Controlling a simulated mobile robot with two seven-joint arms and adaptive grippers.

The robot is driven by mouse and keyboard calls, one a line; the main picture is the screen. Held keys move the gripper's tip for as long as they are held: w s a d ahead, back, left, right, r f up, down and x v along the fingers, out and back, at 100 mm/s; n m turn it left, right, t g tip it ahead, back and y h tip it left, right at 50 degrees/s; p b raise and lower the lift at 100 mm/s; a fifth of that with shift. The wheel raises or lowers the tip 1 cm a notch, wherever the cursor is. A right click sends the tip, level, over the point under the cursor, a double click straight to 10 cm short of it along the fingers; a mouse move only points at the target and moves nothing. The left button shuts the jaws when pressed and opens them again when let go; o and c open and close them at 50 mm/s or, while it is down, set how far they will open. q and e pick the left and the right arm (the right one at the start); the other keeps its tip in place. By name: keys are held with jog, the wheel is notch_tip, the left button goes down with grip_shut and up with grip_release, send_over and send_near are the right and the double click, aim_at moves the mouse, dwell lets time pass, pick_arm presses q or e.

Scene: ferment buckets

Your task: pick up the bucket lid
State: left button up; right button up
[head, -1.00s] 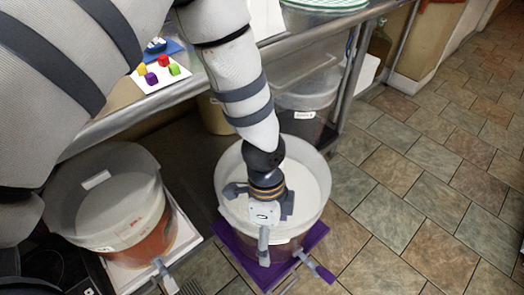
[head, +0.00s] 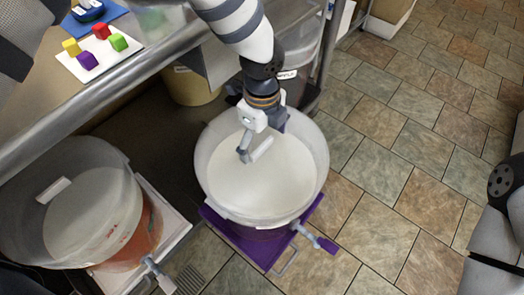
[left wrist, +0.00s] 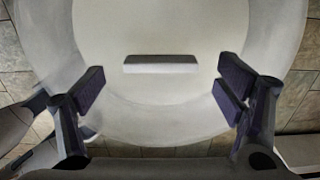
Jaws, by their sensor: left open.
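The bucket lid (head: 285,175) is a pale round disc within the rim of the translucent bucket (head: 312,190). The bucket stands on a purple wheeled base. The lid's white bar handle (head: 262,149) lies near its middle. My left gripper (head: 258,138) is open, pointing down over the lid. In the left wrist view the lid (left wrist: 150,25) fills the centre. The handle (left wrist: 160,64) shows in the gap between the open fingers (left wrist: 160,88), apart from both. The remaining height above the handle is hard to tell. My right gripper is out of view.
A second bucket (head: 120,235) with reddish contents and a white top bar stands at left. A steel table (head: 110,95) with coloured cubes runs above it. Other containers (head: 190,85) stand behind. Tiled floor (head: 400,150) is free at right.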

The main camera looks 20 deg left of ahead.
pick_arm(q)
notch_tip(320, 180, down, 2)
jog(key=shift+f, duration=0.15)
jog(key=c, duration=1.5)
jog(key=shift+r, duration=0.2)
